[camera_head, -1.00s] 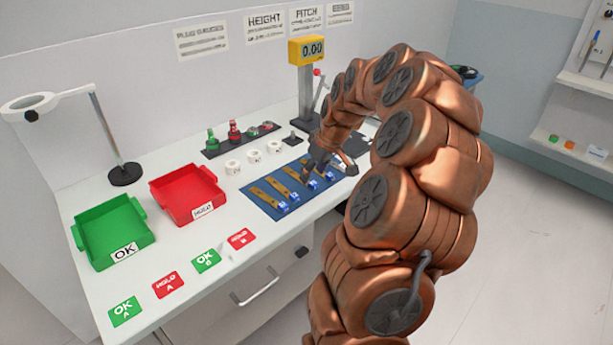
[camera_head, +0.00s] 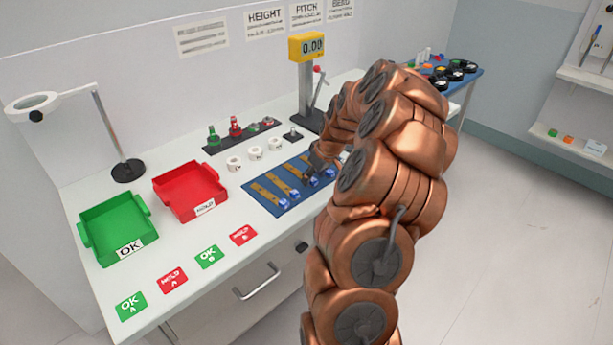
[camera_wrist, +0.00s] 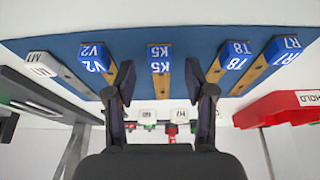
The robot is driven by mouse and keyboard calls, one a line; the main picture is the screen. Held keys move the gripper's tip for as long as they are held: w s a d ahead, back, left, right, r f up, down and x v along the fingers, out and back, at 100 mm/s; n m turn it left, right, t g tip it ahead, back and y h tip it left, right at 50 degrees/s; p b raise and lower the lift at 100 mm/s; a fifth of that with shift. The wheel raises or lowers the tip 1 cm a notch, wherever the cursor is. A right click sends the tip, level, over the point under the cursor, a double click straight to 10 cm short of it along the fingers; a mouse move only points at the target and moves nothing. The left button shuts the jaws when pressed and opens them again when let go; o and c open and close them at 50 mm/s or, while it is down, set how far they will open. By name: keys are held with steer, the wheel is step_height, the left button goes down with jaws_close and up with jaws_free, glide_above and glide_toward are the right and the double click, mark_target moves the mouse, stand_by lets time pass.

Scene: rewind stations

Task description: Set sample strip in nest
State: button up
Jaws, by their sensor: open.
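Several brown strips with blue labelled end blocks lie in a row on a blue mat (camera_head: 262,207). In the wrist view their blocks read V2 (camera_wrist: 94,58), K5 (camera_wrist: 159,58), T8 (camera_wrist: 234,55) and R7 (camera_wrist: 282,50). Another strip has a white block, M1 (camera_wrist: 40,66). My gripper (camera_wrist: 159,84) is open, its two fingers on either side of the K5 strip with gaps between. Whether the fingertips are at strip height is unclear. In the head view my gripper (camera_head: 317,168) is over the mat, partly hidden by my arm. I cannot make out the nest.
A yellow gauge reading 0.00 (camera_head: 313,46) stands behind the mat. White rolls (camera_head: 255,153) and a dark rack (camera_head: 240,137) are behind it. A green OK tray (camera_head: 117,227) and a red HOLD tray (camera_head: 190,190) stand left. A magnifier lamp (camera_head: 126,171) is behind them.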

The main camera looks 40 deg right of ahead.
steer(key=shift+w+f, duration=0.2)
steer(key=shift+f, duration=0.2)
jaws_close()
stand_by(0.4)
